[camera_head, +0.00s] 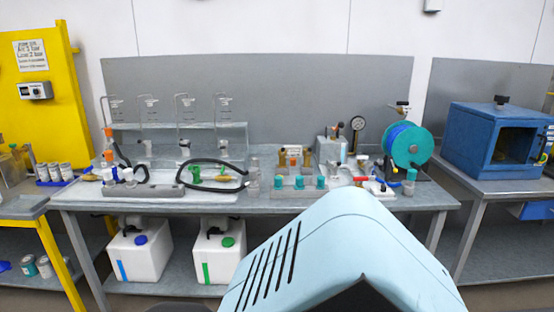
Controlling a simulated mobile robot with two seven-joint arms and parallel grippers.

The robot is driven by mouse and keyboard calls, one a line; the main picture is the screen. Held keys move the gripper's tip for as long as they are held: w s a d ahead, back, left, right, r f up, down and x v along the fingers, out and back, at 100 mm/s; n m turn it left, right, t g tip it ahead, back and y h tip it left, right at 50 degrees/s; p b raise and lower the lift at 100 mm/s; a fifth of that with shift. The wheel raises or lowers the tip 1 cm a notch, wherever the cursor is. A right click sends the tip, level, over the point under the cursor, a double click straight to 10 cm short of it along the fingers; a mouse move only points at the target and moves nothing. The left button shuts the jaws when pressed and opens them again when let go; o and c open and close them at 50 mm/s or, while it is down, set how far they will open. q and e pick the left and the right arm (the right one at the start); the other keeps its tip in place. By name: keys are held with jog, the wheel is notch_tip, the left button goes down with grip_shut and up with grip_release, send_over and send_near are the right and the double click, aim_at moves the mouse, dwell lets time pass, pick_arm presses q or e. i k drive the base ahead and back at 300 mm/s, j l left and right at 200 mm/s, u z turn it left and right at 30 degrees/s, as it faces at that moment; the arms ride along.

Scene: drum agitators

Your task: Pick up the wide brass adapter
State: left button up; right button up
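Small brass-coloured pieces stand near the middle back of the long grey workbench (250,206). One brass-coloured piece (282,158) is on the left and another (307,160) is on the right, with a small white label (294,148) between and above them. At this distance I cannot tell which is the wide brass adapter. Neither of my grippers shows in the head view. A light blue cover, part of my own body, fills the lower middle and hides part of the bench's front edge.
A grey rack with teal-topped parts (320,182) stands in front of the brass pieces. A black hose (186,172) lies left of them. A teal reel (405,144) and a gauge (357,123) stand right. White jugs (139,254) sit below. A blue oven (480,140) is far right.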

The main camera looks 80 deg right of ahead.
aim_at(282, 164)
jog(key=z, duration=2.65)
